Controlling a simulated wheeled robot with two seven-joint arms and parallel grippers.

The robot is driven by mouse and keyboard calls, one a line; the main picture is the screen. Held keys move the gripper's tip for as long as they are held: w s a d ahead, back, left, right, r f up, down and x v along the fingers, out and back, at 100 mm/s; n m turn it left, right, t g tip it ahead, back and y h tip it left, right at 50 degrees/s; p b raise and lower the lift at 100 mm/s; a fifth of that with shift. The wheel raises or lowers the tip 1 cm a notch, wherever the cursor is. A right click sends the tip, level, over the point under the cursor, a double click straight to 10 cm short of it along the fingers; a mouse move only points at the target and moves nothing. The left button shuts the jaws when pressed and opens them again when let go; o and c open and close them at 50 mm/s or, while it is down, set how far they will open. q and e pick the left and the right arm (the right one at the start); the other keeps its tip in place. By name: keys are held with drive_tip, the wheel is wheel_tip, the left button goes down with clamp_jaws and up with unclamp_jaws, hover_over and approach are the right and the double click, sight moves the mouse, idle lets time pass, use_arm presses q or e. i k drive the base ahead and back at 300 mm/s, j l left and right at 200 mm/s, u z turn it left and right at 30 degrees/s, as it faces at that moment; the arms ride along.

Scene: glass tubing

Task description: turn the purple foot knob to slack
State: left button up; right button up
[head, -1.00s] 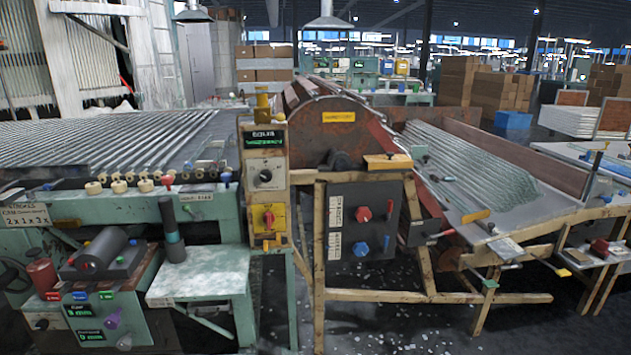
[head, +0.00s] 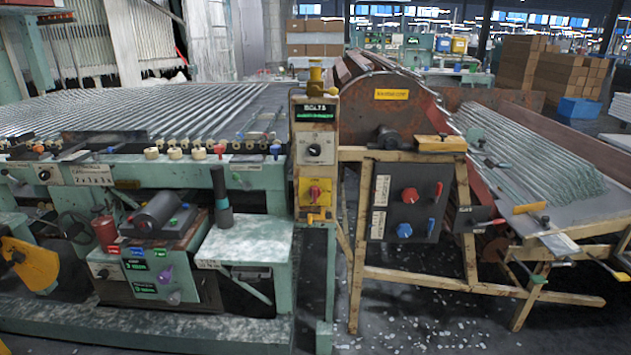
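The purple foot knob (head: 165,274) sits on the front of a low green and dark control box (head: 122,288) at the lower left in the head view. A pale grey knob (head: 174,297) is just below and right of it. Two small green-lit displays (head: 137,265) are to its left, too small to read surely. The purple knob's pointer setting cannot be made out. Neither of my grippers is in view.
A green bench (head: 245,245) stands right of the box. A yellow wheel-like part (head: 30,265) is at the far left. A wooden frame (head: 440,282) stands at the right. Shards litter the dark floor (head: 400,325), otherwise open there.

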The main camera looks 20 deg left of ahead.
sight(164, 277)
drive_tip(key=u, duration=1.6)
